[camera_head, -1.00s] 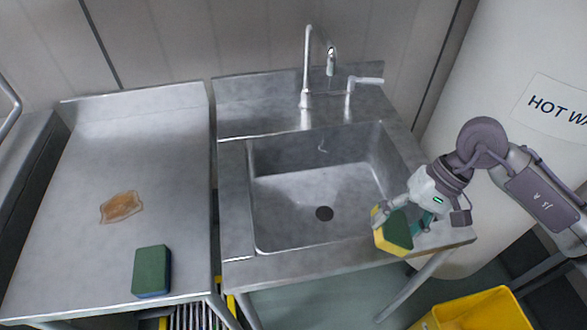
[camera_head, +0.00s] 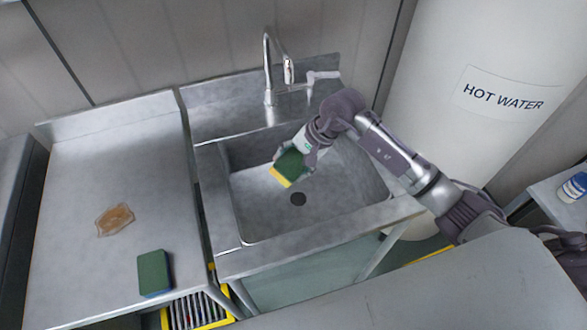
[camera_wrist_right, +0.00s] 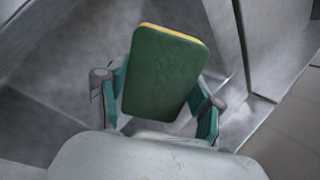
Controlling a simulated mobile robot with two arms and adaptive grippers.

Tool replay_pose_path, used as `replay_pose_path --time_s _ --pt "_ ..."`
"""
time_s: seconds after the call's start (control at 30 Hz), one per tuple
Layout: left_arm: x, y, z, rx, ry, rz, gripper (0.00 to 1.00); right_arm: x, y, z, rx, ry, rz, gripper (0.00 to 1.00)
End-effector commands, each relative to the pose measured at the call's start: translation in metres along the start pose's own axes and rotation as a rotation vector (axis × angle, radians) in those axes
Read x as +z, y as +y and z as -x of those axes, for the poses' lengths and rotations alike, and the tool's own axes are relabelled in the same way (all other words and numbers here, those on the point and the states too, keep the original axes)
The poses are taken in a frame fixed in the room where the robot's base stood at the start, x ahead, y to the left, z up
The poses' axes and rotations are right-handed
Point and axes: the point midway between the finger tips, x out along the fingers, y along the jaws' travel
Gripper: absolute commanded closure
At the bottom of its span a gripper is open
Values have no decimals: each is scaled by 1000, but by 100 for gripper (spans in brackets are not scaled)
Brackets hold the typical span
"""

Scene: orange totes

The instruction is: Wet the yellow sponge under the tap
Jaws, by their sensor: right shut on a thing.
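The yellow sponge (camera_head: 281,177) has a green scouring side (camera_head: 291,163). My right gripper (camera_head: 300,160) is shut on it and holds it over the sink basin (camera_head: 345,185), near the drain. In the right wrist view the sponge (camera_wrist_right: 165,75) shows its green face, with a thin yellow edge at the top, between the two fingers of the gripper (camera_wrist_right: 158,100). The tap (camera_head: 268,70) stands behind the basin, with its spout (camera_head: 288,70) above and behind the sponge and its lever (camera_head: 322,76) to the right. No water stream is visible. My left gripper is not in view.
A white tank labelled HOT WATER (camera_head: 475,80) stands at the right. A yellow crate (camera_head: 195,310) sits below the counter.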

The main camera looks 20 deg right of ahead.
Motion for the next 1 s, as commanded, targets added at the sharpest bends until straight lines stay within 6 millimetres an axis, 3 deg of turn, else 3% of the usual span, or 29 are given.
replay_pose_path --time_s 0.7,1.0 --pt "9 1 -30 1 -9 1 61 -58 -40 -20 -2 -2 0 62" --pt "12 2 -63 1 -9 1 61 -77 -50 -27 -1 2 2 62"
